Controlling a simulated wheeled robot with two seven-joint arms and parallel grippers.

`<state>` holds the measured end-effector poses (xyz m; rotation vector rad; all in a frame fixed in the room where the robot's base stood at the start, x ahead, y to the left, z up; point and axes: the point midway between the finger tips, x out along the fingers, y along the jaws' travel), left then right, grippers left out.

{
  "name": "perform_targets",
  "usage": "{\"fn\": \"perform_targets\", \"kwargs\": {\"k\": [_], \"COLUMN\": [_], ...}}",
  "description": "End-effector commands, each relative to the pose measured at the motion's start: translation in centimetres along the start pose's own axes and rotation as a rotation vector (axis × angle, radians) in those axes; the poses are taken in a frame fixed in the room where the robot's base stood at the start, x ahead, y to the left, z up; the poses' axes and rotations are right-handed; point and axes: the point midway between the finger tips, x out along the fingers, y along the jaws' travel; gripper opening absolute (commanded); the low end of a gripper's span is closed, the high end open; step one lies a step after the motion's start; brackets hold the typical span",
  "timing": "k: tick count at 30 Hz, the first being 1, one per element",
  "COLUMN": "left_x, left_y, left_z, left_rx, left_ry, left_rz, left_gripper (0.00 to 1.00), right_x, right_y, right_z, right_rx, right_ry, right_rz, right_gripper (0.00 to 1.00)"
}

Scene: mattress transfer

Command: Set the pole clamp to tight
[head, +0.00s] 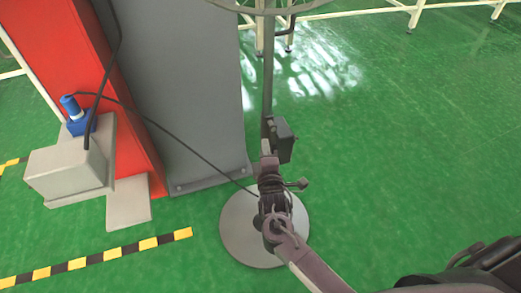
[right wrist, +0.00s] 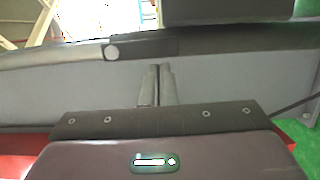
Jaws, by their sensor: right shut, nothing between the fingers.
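A thin upright pole (head: 268,85) rises from a round grey base (head: 235,235) on the floor. A dark box-like part (head: 283,140), which may belong to the pole clamp, sits at the pole just above my right gripper (head: 268,155). In the right wrist view a dark bar (right wrist: 230,47) runs across, with a darker section and a pale round spot (right wrist: 111,52). My right gripper (right wrist: 157,85) is shut and empty, its fingertips close below that bar; I cannot tell whether they touch. The clamp's setting cannot be read. My left gripper is out of view.
A grey column (head: 190,90) with a red side (head: 70,40) stands left of the pole. A pale box (head: 68,172) with a blue connector (head: 76,115) and a black cable (head: 170,130) is beside it. Green floor is open to the right.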

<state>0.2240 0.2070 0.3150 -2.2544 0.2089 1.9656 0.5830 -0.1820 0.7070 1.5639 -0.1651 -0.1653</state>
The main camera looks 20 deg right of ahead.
Motion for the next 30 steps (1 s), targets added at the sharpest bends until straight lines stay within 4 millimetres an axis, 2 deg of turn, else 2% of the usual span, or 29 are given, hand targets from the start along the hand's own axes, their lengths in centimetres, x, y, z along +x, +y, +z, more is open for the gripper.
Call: {"fn": "perform_targets", "kwargs": {"k": [15, 30], "left_x": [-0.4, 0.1], "left_y": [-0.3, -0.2], "left_z": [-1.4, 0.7], "left_rx": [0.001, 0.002], "left_ry": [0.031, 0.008], "left_rz": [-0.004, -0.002], "left_gripper": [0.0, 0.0], "right_x": [0.1, 0.2], "right_y": [-0.1, -0.3], "right_z": [0.2, 0.7], "right_rx": [-0.044, -0.122], "right_ry": [0.0, -0.001], "right_rz": [0.011, 0.03], "right_gripper": [0.0, 0.0]}}
